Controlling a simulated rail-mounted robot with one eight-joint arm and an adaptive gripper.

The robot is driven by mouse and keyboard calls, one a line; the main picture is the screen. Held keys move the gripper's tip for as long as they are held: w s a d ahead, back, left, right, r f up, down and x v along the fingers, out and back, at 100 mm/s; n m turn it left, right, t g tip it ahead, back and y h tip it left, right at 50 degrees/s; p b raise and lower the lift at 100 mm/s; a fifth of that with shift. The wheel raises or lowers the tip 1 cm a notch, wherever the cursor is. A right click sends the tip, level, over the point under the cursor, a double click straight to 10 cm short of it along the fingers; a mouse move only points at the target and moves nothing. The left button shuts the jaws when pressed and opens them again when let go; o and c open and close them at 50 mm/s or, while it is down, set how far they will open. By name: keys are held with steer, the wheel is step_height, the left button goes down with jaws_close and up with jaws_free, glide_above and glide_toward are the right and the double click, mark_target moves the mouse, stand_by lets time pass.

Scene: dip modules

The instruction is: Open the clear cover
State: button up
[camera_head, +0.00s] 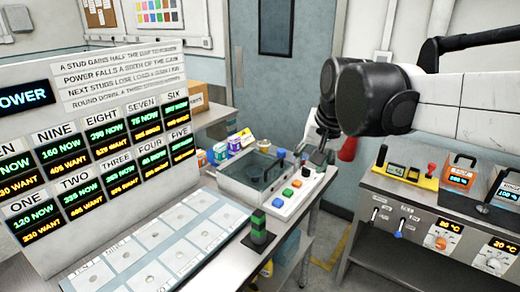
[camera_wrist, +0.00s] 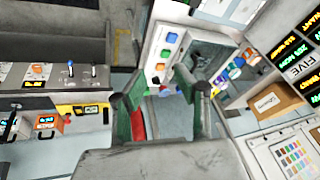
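The clear cover (camera_head: 247,174) is a see-through box lid on a white panel (camera_head: 290,208), right of the display board; it looks shut. In the wrist view the cover (camera_wrist: 211,54) shows as a grey glassy patch beyond my right-hand finger. My gripper (camera_head: 318,158) hangs over the panel's far right end, just right of the cover, seemingly apart from it. In the wrist view my gripper (camera_wrist: 163,98) has its two fingers spread, with nothing visibly held between them.
Coloured buttons (camera_head: 288,193) line the panel in front of the cover. A bench with instruments (camera_head: 440,215) is at right, across a floor gap.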

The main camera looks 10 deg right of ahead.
steer(key=w+r+m+g+p, duration=0.1)
steer(key=w+m+g+p, duration=0.15)
steer(key=w, duration=1.25)
steer(key=m+y+p, duration=0.1)
steer(key=m, duration=0.1)
glide_toward(274, 164)
steer(key=shift+g, duration=0.35)
steer(key=f, duration=0.2)
steer(key=w+f+p, duration=0.1)
steer(key=f, duration=0.2)
steer(key=w+a+f, duration=0.1)
steer(key=f, duration=0.2)
steer(key=shift+a+f+p, duration=0.1)
steer(key=shift+f+p, duration=0.15)
steer(key=shift+p, duration=0.05)
steer(key=shift+c, duration=0.4)
jaws_close()
